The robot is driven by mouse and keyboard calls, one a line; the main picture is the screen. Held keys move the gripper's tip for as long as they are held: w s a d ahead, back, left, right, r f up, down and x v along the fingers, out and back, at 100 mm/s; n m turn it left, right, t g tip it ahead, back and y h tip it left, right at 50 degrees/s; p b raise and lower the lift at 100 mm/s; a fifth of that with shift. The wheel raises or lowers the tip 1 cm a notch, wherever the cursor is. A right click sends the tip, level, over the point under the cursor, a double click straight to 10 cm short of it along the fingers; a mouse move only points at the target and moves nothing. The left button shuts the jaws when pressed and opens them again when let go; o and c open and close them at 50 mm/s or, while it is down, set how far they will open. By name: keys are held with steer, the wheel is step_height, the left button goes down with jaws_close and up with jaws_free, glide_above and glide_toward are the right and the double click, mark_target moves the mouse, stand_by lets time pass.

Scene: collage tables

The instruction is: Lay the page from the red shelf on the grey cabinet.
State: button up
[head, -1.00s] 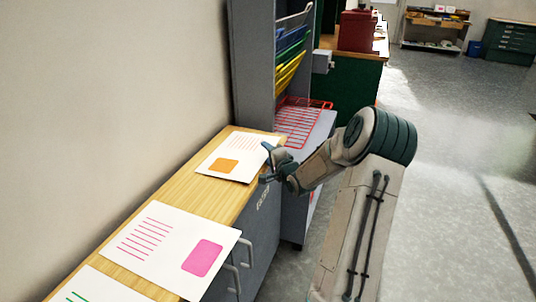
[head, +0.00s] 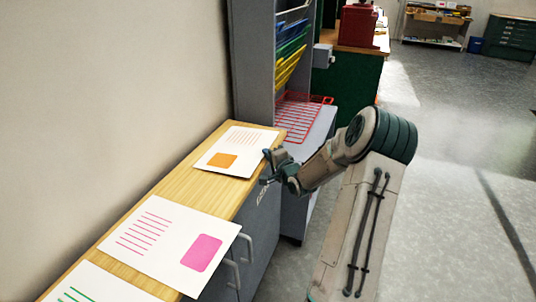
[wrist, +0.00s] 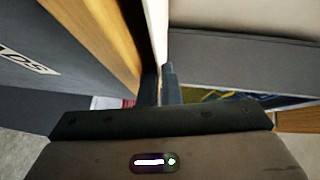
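The page with an orange square (head: 247,143) is over the wooden top of the grey cabinet (head: 262,232), at its far end. My gripper (head: 266,167) is at the page's right edge, beside the cabinet's front edge. In the wrist view the page (wrist: 157,25) shows nearly edge-on, running down to my close-set fingers (wrist: 160,85), which look shut on its edge. A dark strip lies between page and wood; whether the page rests fully flat is unclear. The red shelf (head: 302,117), a wire rack beyond the cabinet, looks empty.
A page with a pink square (head: 165,238) and a page with green lines (head: 100,287) lie nearer on the same top. Yellow, green and blue racks (head: 290,62) rise above the red shelf. The wall borders the left; floor at right is open.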

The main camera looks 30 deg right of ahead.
steer(key=shift+o, duration=0.9)
steer(key=s+d, duration=0.1)
steer(key=s+d+p, duration=0.1)
steer(key=s, duration=0.1)
steer(key=shift+s+d+f, duration=0.35)
steer(key=shift+d, duration=0.05)
steer(key=o, duration=1)
steer(key=shift+s+d+r+p, duration=0.1)
steer(key=shift+s+d+p, duration=0.55)
steer(key=shift+s+d, duration=0.65)
steer(key=shift+s, duration=0.25)
steer(key=r+p, duration=0.1)
steer(key=p, duration=0.1)
steer(key=s+d+r+p, duration=0.1)
steer(key=r+p, duration=0.1)
steer(key=s+d+r+p, duration=0.1)
steer(key=r+p, duration=0.1)
steer(key=shift+s+r, duration=0.1)
steer(key=shift+s, duration=0.05)
